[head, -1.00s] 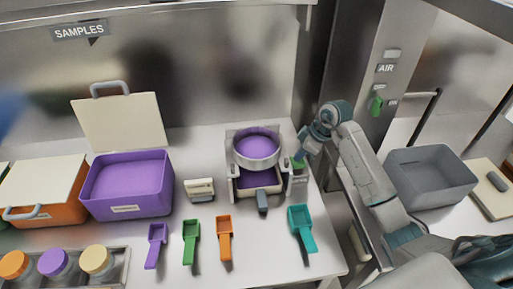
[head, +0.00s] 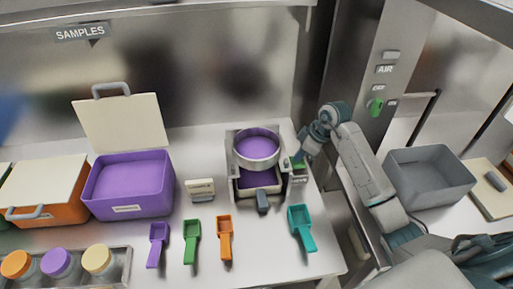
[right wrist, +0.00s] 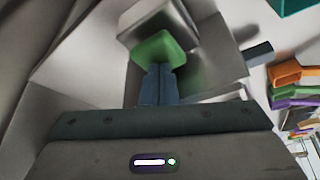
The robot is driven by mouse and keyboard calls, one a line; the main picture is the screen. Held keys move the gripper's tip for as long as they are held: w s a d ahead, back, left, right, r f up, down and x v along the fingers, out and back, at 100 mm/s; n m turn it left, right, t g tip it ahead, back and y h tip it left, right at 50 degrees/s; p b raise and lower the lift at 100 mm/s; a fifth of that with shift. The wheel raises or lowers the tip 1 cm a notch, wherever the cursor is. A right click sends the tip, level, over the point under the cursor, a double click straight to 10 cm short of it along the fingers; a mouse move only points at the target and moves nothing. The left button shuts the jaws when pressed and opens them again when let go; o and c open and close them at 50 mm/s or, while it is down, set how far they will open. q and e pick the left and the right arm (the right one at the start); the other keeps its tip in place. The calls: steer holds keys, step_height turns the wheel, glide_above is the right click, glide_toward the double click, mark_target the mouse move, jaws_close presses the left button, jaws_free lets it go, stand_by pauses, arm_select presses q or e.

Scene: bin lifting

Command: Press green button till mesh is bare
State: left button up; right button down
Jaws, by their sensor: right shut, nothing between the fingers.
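The sieve (head: 257,162) sits in its shaker stand in the head view, with purple powder (head: 256,143) covering the mesh that I can see. A drawer pan (head: 258,181) below it also holds purple. The green button (right wrist: 158,47) is on a small box at the stand's right side. My right gripper (right wrist: 157,75) is shut and empty, its fingertips at the button's edge, seemingly touching it. In the head view my right gripper (head: 302,158) partly hides the button. My left gripper is not in view.
A purple bin (head: 128,200) with an open lid and an orange bin (head: 40,205) stand at left. Several scoops, including a teal one (head: 301,228), lie in front. Jars (head: 60,264) stand in a tray. A grey tub (head: 428,178) stands at right.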

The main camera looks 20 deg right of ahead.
steer(key=shift+f, duration=0.1)
steer(key=shift+f+b, duration=0.35)
steer(key=shift+f, duration=0.2)
steer(key=shift+r+p, duration=0.7)
steer(key=shift+p, duration=0.15)
steer(key=shift+f, duration=0.15)
